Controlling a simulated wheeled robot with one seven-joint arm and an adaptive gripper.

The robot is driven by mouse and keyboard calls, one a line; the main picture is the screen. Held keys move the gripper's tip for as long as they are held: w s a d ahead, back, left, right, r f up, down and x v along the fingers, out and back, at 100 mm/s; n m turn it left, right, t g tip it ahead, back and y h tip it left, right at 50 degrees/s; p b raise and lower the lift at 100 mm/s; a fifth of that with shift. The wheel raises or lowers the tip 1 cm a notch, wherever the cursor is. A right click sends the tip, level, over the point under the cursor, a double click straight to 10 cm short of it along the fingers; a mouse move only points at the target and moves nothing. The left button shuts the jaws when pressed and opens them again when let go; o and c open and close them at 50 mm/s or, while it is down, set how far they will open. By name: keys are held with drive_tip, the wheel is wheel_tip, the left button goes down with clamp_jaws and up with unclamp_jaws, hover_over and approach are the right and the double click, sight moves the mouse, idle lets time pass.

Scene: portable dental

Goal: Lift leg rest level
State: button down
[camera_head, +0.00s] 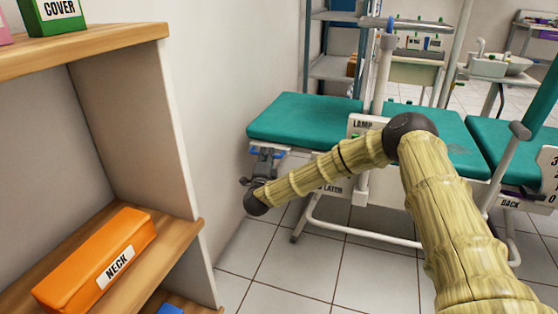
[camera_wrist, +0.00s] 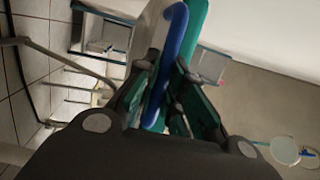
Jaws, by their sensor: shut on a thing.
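The leg rest (camera_head: 305,118) is the teal padded panel at the left end of the dental chair in the head view. It looks roughly level with the seat pad (camera_head: 450,140) beside it. A blue handle (camera_wrist: 174,50) runs along the leg rest's edge in the wrist view. My gripper (camera_head: 264,158) is at the leg rest's near left corner, just under the pad. In the wrist view my gripper (camera_wrist: 160,92) is shut on the blue handle, one finger on each side. The label ending in "LATCH" (camera_head: 331,188) is partly hidden by my arm.
A wooden shelf (camera_head: 185,232) with an orange NECK box (camera_head: 97,262) stands close at left. The wall is just beyond the leg rest. A grey lamp post (camera_head: 383,70) rises beside the chair, and its tube frame (camera_head: 365,236) stands on the tiled floor.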

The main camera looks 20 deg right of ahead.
drive_tip(key=shift+r, duration=0.25)
drive_tip(key=c, duration=1.5)
unclamp_jaws()
drive_tip(key=shift+r, duration=0.15)
drive_tip(key=v, duration=1.2)
drive_tip(key=shift+d+f, duration=0.15)
drive_tip(key=shift+f, duration=0.1)
